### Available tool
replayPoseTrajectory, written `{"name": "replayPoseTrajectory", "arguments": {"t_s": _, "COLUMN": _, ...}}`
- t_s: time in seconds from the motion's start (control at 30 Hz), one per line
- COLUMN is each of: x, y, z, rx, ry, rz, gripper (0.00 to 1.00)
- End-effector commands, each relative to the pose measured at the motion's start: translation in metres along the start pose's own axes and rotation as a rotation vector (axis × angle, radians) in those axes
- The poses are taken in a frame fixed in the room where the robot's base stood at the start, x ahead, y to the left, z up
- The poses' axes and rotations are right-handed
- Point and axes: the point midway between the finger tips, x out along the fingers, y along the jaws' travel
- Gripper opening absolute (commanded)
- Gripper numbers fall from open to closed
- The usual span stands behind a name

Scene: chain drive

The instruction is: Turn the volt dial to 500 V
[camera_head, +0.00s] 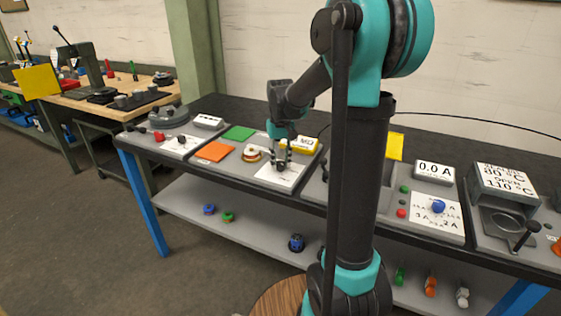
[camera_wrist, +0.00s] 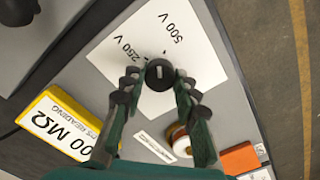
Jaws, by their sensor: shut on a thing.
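The volt dial is a small black knob (camera_wrist: 160,73) with a short white mark on top. It sits on a white plate (camera_wrist: 112,48) printed "250 V" and "500 V". The mark is too small to tell which label it points at. My gripper (camera_wrist: 158,84) is shut on the knob, one finger on each side.
A red, white and yellow round part (camera_wrist: 180,138) and an orange block (camera_wrist: 240,158) are close to the gripper. Green (camera_head: 239,132) and orange (camera_head: 215,152) pads lie to the left on the bench. A "0.0 A" display (camera_head: 434,171) stands to the right.

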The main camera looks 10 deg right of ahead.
Motion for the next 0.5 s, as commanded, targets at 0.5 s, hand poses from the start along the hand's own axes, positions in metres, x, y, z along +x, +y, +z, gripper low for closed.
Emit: {"name": "replayPoseTrajectory", "arguments": {"t_s": 0.5, "x": -0.0003, "y": 0.0001, "z": -0.0005, "rx": 0.283, "ry": 0.001, "rz": 0.000, "gripper": 0.01}}
